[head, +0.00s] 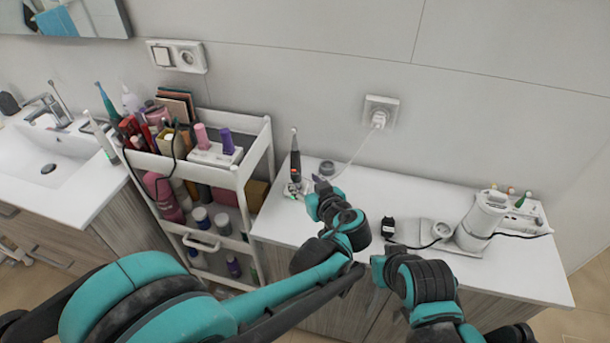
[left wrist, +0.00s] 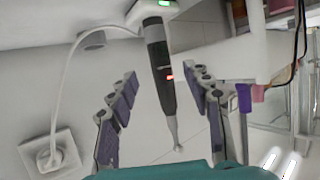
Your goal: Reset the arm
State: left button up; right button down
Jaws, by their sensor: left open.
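My left gripper (head: 318,186) is over the white counter, close to a dark electric toothbrush (head: 295,163) that stands upright on a white charger base (head: 294,190). In the left wrist view my left gripper (left wrist: 166,98) is open, with its purple finger pads apart. The toothbrush (left wrist: 160,70) appears between the fingers in that view, and I cannot tell how far beyond them it is. The gripper holds nothing visible.
A white cart (head: 253,160) crowded with cosmetics stands left of the counter (head: 270,228). A cable runs from the wall socket (head: 379,112) to the charger area. A white device (head: 480,222) and brush holder (head: 520,210) stand at right. A sink (head: 50,155) is far left.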

pick_arm(q)
jog(key=s+a+m+g, duration=0.2)
jog(key=s+a+g, duration=0.35)
jog(key=a, duration=0.85)
jog(key=s+a+f+m+h, duration=0.1)
jog(key=s+a+h, duration=0.1)
jog(key=s, duration=0.6)
jog(key=s+a+f+m+h, duration=0.1)
jog(key=s+a, duration=0.3)
jog(key=s, duration=0.4)
jog(key=shift+a+f+h, duration=0.15)
jog(key=shift+f+h, duration=0.3)
jog(key=shift+h, duration=0.45)
